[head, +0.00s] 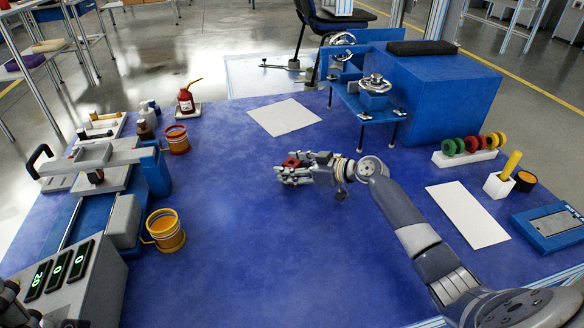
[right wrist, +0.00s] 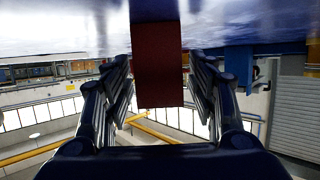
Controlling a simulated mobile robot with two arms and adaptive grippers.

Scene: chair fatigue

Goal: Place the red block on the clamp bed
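The red block (head: 292,161) is near the middle of the blue table, at the fingers of my right gripper (head: 296,170). In the right wrist view the red block (right wrist: 158,70) lies between the two fingers. A narrow gap shows on its right side, so the gripper looks open around it. The clamp device stands at the left of the table; its grey bed (head: 115,180) lies under a grey crossbar and is partly hidden. Part of my left arm shows dark at the lower left edge, and its finger state is unclear.
A grey box with green digits (head: 62,275) is at the lower left. A blue fixture (head: 375,100) and large blue box (head: 445,90) stand at the back right.

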